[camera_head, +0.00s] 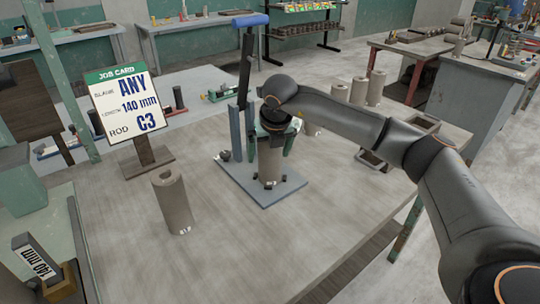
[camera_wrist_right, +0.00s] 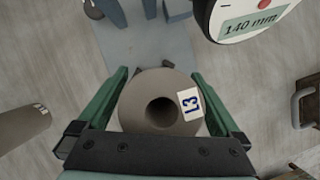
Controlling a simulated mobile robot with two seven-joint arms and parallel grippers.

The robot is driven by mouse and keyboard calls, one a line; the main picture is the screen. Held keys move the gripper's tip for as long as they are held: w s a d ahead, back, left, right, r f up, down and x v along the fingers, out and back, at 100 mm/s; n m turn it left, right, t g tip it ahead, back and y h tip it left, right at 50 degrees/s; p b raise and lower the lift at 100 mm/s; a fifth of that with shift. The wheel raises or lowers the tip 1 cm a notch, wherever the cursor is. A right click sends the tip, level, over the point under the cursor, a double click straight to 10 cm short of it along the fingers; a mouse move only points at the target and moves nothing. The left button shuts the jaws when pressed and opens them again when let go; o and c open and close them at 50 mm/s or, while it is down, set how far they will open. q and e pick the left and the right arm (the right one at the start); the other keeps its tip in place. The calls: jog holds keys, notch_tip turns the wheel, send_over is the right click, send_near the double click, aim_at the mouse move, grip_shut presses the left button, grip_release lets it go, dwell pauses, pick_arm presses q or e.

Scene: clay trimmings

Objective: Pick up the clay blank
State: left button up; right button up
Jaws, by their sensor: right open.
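A grey-brown clay blank (camera_head: 269,168) stands upright on the blue-grey plate (camera_head: 237,183) of a press-like stand. In the wrist view this blank (camera_wrist_right: 137,98) shows from above, with a dark round hole and a white tag reading L3 on its top. My right gripper (camera_head: 272,141) is over its upper part, its green fingers open on either side. The wrist view shows my right gripper (camera_wrist_right: 160,74) with gaps beside the blank. A second hollow clay blank (camera_head: 173,203) stands on the table, left of the stand. My left gripper is not in view.
A job card (camera_head: 127,103) reads ANY, 140 mm, C3. The stand's post (camera_head: 243,90) rises behind the blank. Several clay cylinders (camera_head: 358,91) stand at the back right. A round 140 mm dial or label (camera_wrist_right: 248,22) is near my right gripper. The table's front middle is clear.

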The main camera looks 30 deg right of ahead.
jog(key=shift+f, duration=0.1)
grip_shut()
dwell(0.8)
jog(key=shift+w, duration=0.1)
